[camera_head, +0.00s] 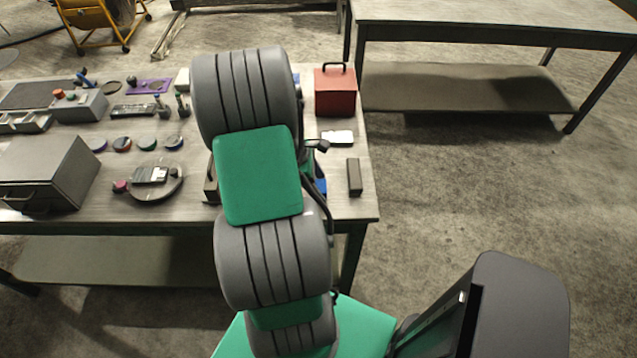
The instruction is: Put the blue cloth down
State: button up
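My arm rises through the middle of the view and covers part of the workbench (200,200). My gripper is not visible; it is hidden behind the arm links or out of frame. A small patch of blue (321,187) shows just right of my arm, over the bench's right part. It may be the blue cloth, but most of it is hidden and I cannot tell whether it is held or lying down. Another sliver of blue shows at the arm's upper right edge, too small to identify.
On the bench's right stand a red toolbox (335,92), a white item (338,137) and a dark block (354,177). A grey drawer box (45,172), a round device (155,180) and several small discs crowd the left. An empty table (490,12) stands behind at right.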

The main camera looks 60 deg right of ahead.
jog(key=shift+o, duration=0.5)
jog(key=shift+w+r, duration=0.15)
jog(key=shift+r, duration=0.3)
jog(key=v, duration=1.1)
jog(key=w+a+r+m+t+h, duration=0.15)
jog(key=w+a+r+t, duration=0.3)
jog(key=w+a, duration=0.7)
jog(key=a+r+m+t+y, duration=0.1)
jog(key=a+r+m+t, duration=0.1)
jog(key=a, duration=1)
jog(key=a+r+m+t+y, duration=0.1)
jog(key=a+r+m+y, duration=0.1)
jog(key=a, duration=1)
jog(key=shift+w+t+b, duration=0.25)
jog(key=shift+t+b, duration=0.1)
jog(key=shift+y, duration=0.25)
